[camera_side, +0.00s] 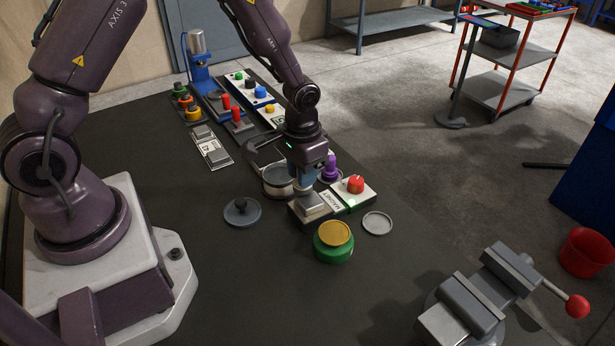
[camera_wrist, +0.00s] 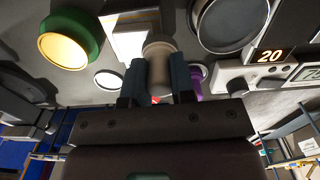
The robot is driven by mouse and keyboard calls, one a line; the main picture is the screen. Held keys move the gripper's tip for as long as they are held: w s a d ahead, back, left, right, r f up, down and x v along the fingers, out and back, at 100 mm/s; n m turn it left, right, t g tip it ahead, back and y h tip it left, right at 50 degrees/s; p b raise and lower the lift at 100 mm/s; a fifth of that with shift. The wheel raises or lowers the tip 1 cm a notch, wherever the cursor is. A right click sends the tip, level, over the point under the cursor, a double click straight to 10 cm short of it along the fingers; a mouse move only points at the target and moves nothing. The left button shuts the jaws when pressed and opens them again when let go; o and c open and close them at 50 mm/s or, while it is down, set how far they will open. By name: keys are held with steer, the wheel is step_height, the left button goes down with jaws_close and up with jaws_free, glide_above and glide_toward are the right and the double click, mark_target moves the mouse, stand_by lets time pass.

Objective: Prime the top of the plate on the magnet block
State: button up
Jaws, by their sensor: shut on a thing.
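The magnet block (camera_side: 338,201) stands on the dark bench with a white label and a red knob (camera_side: 355,184). A grey plate (camera_side: 311,203) lies on its left end; in the wrist view the white-labelled block (camera_wrist: 130,46) shows partly behind the held thing. My gripper (camera_side: 306,181) points down just above the plate. It is shut on a beige, round-ended tool (camera_wrist: 158,58), seen between the fingers in the wrist view. Its lower end is hidden in the side view, so I cannot tell whether it touches the plate. A green pot with a yellow top (camera_side: 333,243) stands in front of the block.
A round grey pot (camera_side: 277,184) stands close left of my gripper, with a knobbed lid (camera_side: 242,212) nearby. A purple-handled thing (camera_side: 331,166) is behind the block. A shallow grey dish (camera_side: 377,223) lies right. A vise (camera_side: 480,295) stands front right. The front bench middle is clear.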

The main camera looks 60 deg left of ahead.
steer(key=d, duration=0.6)
steer(key=shift+s+r, duration=0.15)
steer(key=shift+r, duration=0.05)
step_height(320, 180, up, 7)
stand_by(0.5)
stand_by(0.9)
